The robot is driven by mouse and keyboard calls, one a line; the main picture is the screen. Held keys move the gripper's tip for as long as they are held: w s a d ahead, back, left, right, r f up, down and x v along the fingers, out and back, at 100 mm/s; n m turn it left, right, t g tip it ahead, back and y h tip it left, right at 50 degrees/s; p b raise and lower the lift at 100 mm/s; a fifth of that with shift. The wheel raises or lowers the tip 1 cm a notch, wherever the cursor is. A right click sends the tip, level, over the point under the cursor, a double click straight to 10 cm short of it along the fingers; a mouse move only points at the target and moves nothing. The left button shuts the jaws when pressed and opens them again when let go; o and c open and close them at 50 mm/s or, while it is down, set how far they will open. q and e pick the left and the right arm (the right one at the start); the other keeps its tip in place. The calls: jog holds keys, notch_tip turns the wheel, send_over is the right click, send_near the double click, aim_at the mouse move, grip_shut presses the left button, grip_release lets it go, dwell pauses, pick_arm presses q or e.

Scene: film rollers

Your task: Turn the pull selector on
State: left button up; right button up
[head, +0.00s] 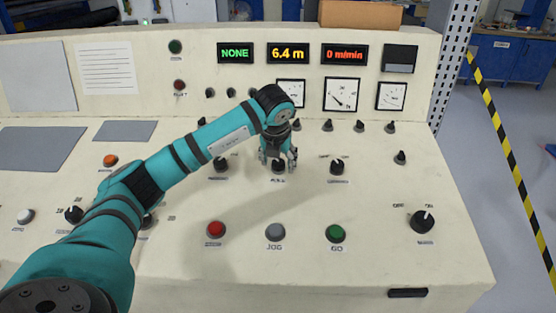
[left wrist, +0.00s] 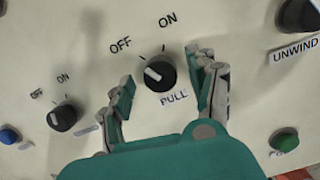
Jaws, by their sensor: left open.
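The pull selector (left wrist: 160,73) is a black round knob with a white pointer line. In the left wrist view it sits above its PULL label, with OFF and ON marked above it. Its pointer leans to the OFF side. My left gripper (left wrist: 165,88) is open, with one finger on each side of the knob; I cannot tell whether either finger touches it. In the head view my left gripper (head: 278,158) points down over the middle selector (head: 278,167), which it partly hides. My right gripper is not in view.
Similar selectors stand to the left (head: 221,165) and right (head: 337,167). Red (head: 216,229), JOG (head: 275,232) and green (head: 335,233) buttons lie in front. Displays reading NONE (head: 235,53), 6.4 m (head: 288,54) and 0 m/min (head: 345,54) are on the upright panel.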

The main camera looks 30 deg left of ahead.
pick_arm(q)
jog(key=c, duration=1.1)
jog(key=shift+c, duration=0.2)
jog(key=shift+m, duration=0.4)
jog(key=m+h, duration=0.1)
jog(key=m, duration=0.3)
jog(key=shift+a+m, duration=0.1)
jog(key=shift+m, duration=0.2)
jog(key=m, duration=0.3)
jog(key=shift+r+m+h, duration=0.1)
jog(key=shift+m+h, duration=0.2)
jog(key=shift+m+p, duration=0.35)
jog(key=shift+m, duration=1.15)
jog(key=o, duration=1.1)
